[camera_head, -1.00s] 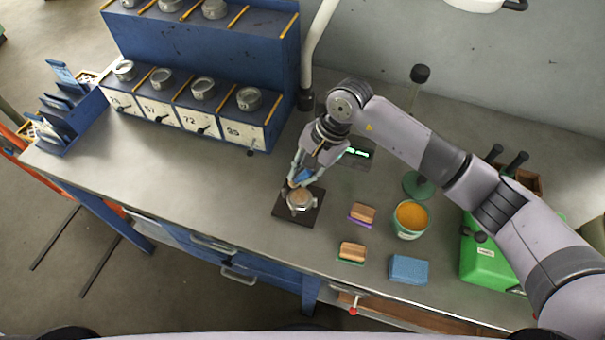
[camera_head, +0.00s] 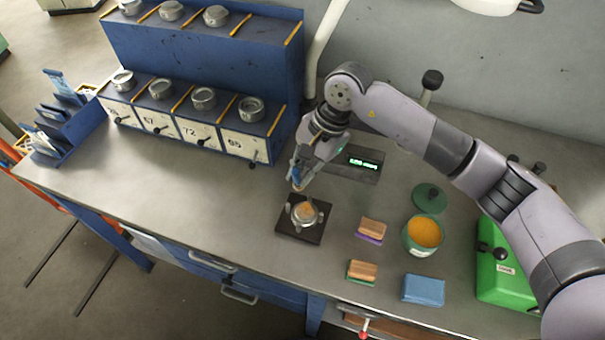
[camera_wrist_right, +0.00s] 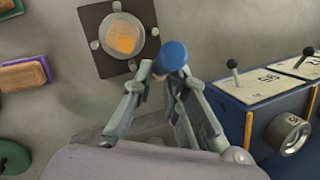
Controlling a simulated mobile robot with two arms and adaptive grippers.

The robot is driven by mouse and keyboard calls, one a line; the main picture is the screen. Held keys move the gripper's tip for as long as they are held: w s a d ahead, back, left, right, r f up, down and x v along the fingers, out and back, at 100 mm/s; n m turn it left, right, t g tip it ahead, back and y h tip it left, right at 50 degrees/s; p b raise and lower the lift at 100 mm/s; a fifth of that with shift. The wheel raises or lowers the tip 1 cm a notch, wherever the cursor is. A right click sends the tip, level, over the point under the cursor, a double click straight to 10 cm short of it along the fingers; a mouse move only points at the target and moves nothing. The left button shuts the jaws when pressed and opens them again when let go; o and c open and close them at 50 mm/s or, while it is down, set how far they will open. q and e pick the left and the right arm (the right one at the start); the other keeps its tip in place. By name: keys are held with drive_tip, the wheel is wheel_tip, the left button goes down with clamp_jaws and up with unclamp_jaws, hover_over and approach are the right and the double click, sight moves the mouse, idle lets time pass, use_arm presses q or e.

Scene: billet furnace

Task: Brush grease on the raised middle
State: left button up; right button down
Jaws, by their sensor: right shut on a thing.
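A round metal part (camera_head: 293,217) sits on a dark square plate (camera_head: 290,231) on the bench. Its middle carries an orange patch of grease (camera_head: 305,210), seen also in the right wrist view (camera_wrist_right: 123,38). My right gripper (camera_head: 299,184) is just behind the part, toward the wall, shut on a blue-handled brush (camera_head: 296,174). The brush's blue end (camera_wrist_right: 172,56) shows between the fingers in the wrist view; its bristles are hard to make out. A green tub of orange grease (camera_head: 423,235) stands open to the right. My left gripper is out of view.
Two wood-backed brushes, one purple (camera_head: 371,229) and one green (camera_head: 362,271), and a blue block (camera_head: 423,289) lie right of the plate. A green lid (camera_head: 429,198), a display unit (camera_head: 357,164) and a blue rack (camera_head: 205,60) stand farther back. Bench left of the plate is clear.

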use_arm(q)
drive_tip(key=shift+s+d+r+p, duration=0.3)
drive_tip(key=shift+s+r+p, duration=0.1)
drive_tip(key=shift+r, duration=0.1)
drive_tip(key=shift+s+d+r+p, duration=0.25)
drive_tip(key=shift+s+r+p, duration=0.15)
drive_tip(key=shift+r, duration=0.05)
use_arm(e)
wheel_tip(320, 180, up, 8)
drive_tip(key=shift+f, duration=0.2)
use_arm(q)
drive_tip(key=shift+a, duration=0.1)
